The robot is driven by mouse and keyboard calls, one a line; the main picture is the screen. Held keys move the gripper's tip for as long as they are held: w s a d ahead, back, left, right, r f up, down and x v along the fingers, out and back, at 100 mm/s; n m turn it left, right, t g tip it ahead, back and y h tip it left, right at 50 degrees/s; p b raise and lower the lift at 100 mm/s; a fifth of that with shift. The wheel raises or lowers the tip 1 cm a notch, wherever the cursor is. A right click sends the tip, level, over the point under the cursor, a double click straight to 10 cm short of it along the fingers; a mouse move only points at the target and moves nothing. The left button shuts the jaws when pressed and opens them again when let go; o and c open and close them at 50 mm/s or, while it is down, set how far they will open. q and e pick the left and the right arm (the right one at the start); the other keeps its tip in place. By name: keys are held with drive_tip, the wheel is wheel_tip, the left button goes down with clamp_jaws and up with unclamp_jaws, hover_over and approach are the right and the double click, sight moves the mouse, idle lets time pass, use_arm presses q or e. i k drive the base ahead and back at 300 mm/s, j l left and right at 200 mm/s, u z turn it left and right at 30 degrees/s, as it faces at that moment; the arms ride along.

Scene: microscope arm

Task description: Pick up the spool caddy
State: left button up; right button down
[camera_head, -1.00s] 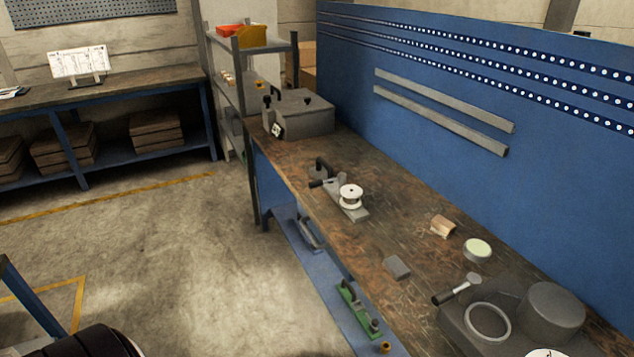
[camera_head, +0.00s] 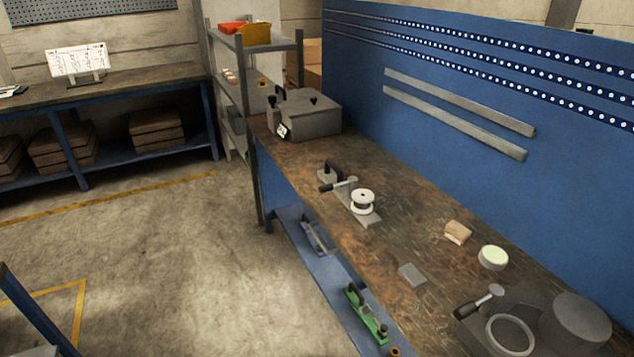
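What looks like the spool caddy (camera_head: 370,219) stands on the wooden bench top in the head view, right of the middle. It has a flat grey base with a white spool (camera_head: 363,202) upright on it. A black handle and a small grey lever part show at its far left end; I cannot tell whether all of these belong to one piece. Nothing touches it. Neither my left nor my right gripper is in view.
The workbench (camera_head: 400,210) runs along a blue wall panel. A grey case (camera_head: 308,113) stands behind the caddy; a tan block (camera_head: 458,232), a round tin (camera_head: 493,257) and a grey block (camera_head: 412,275) lie nearer. A green tool (camera_head: 366,314) lies on the lower shelf.

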sight(332, 173)
drive_tip(key=i+j+u, duration=0.2)
drive_tip(key=i+j, duration=0.15)
drive_tip(key=i+j+u, duration=0.15)
drive_tip(key=i, duration=0.4)
drive_tip(key=i+j+u, duration=0.2)
drive_tip(key=i, duration=0.3)
drive_tip(key=i+j+u, duration=0.2)
drive_tip(key=i, duration=0.3)
drive_tip(key=i+j+z, duration=0.1)
drive_tip(key=i+z, duration=0.3)
drive_tip(key=i+j+z, duration=0.2)
drive_tip(key=i+z, duration=0.15)
drive_tip(key=i+j+z, duration=0.5)
drive_tip(key=z, duration=0.3)
drive_tip(key=i+j+z, duration=0.15)
drive_tip(key=z, duration=0.3)
drive_tip(key=i+j+z, duration=0.1)
drive_tip(key=z, duration=0.3)
drive_tip(key=j+z, duration=0.4)
drive_tip(key=i+j+z, duration=0.1)
drive_tip(key=z, duration=0.3)
